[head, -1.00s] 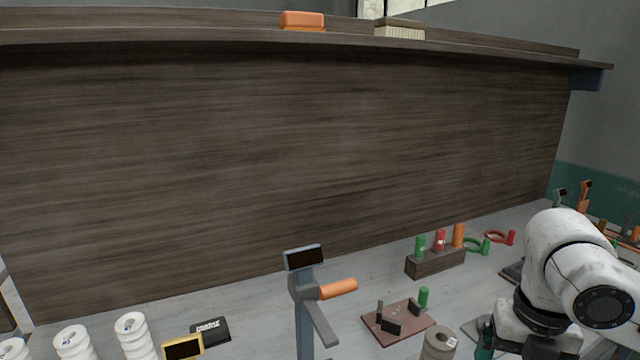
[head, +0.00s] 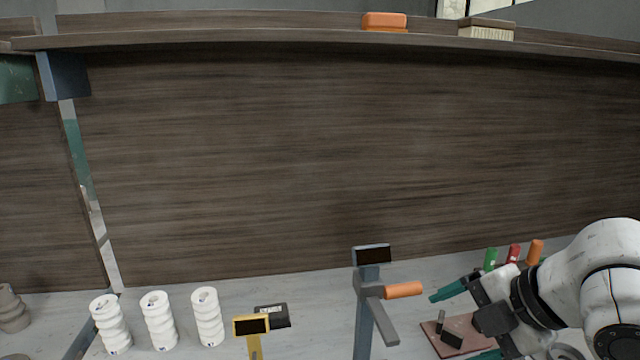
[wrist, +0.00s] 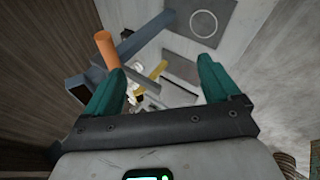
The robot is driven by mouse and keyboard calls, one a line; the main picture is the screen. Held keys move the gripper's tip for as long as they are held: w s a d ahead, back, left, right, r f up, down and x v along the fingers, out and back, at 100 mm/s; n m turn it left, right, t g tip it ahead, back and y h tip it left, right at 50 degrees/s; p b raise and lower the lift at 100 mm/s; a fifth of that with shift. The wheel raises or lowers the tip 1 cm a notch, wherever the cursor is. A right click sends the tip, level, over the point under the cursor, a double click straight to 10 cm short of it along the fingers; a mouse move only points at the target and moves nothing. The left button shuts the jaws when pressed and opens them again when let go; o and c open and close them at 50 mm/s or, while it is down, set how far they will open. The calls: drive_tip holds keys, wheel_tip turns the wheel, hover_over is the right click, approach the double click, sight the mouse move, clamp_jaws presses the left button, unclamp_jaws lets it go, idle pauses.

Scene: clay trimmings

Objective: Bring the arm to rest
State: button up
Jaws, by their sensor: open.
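My gripper (head: 450,328) is at the lower right of the head view, over the bench near the reddish-brown board, with its teal fingers apart and pointing left. In the wrist view my gripper (wrist: 160,66) is open, with nothing seen between the fingertips. My white and black arm comes in from the right edge. The grey-blue stand with an orange handle (head: 403,290) stands to the left of the fingers. In the wrist view the orange handle (wrist: 107,50) shows beyond the left finger; I cannot tell the exact gap.
The reddish-brown board (head: 435,342) is partly hidden by my gripper. Green, red and orange (head: 535,251) cylinders stand behind it. Several white ribbed pieces (head: 158,320) and a yellow stand (head: 251,326) are on the left. A dark wood panel (head: 250,170) rises behind the bench under a shelf.

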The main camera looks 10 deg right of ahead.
drive_tip(key=w+a+f+m+t+y, duration=0.1)
drive_tip(key=w+a+f+m+t, duration=0.1)
drive_tip(key=a+f+m, duration=0.45)
drive_tip(key=s+f+m, duration=0.4)
drive_tip(key=f+m, duration=0.3)
drive_tip(key=m, duration=0.1)
drive_tip(key=s+d+f+m+g+h, duration=0.2)
drive_tip(key=s+d+f+m+g, duration=0.1)
drive_tip(key=s+f, duration=0.6)
drive_tip(key=s+d+f+m+g+h, duration=0.3)
drive_tip(key=s+f, duration=0.6)
drive_tip(key=s, duration=0.5)
drive_tip(key=d+m, duration=0.1)
drive_tip(key=d, duration=0.1)
drive_tip(key=shift+s+d+f+m+g, duration=0.15)
drive_tip(key=shift+d+f+m+g, duration=0.15)
drive_tip(key=shift+f+m+g, duration=0.1)
